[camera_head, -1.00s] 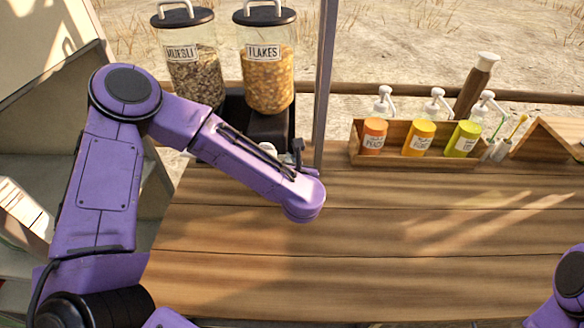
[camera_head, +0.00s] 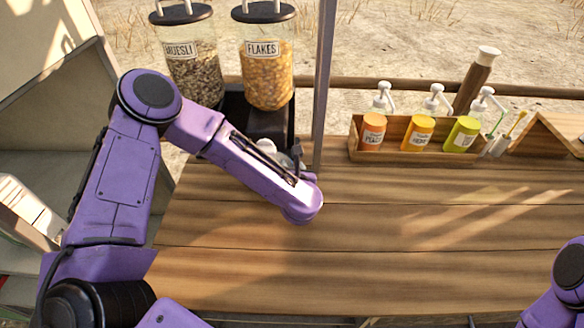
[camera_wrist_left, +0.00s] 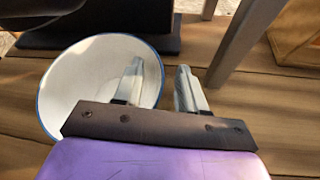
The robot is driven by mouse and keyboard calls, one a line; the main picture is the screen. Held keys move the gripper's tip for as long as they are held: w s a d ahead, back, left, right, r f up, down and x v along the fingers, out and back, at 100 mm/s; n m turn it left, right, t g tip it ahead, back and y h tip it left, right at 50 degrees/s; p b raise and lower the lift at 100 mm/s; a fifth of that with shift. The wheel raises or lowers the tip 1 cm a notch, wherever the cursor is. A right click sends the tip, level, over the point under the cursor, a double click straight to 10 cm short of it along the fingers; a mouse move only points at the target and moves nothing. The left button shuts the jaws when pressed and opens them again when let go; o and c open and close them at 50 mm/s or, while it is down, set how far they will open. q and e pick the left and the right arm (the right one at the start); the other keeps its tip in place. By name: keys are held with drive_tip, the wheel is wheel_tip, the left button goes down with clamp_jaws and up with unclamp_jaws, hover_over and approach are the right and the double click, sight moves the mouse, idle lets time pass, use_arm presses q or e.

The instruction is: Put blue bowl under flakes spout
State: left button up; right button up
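The blue bowl, white inside with a blue rim (camera_wrist_left: 75,90), stands on the wooden counter in the left wrist view. My left gripper (camera_wrist_left: 161,75) is open across its right rim, one finger inside the bowl and one outside, with gaps to the wall. In the head view my left forearm hides most of the gripper and bowl; a pale bit of the bowl (camera_head: 283,158) shows. The flakes dispenser (camera_head: 266,75) stands behind, above a dark base (camera_head: 266,124). Its spout cannot be made out. My right gripper is out of view.
The muesli dispenser (camera_head: 191,75) stands left of the flakes. A grey post (camera_head: 322,90) rises just right of the bowl. A wooden rack (camera_head: 415,156) with several pump bottles stands at the back right. The counter's (camera_head: 400,240) front and middle are clear.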

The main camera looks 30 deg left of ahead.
use_arm(q)
drive_tip(key=shift+r+p, duration=0.3)
drive_tip(key=b+v, duration=0.3)
drive_tip(key=v, duration=0.9)
idle(1.7)
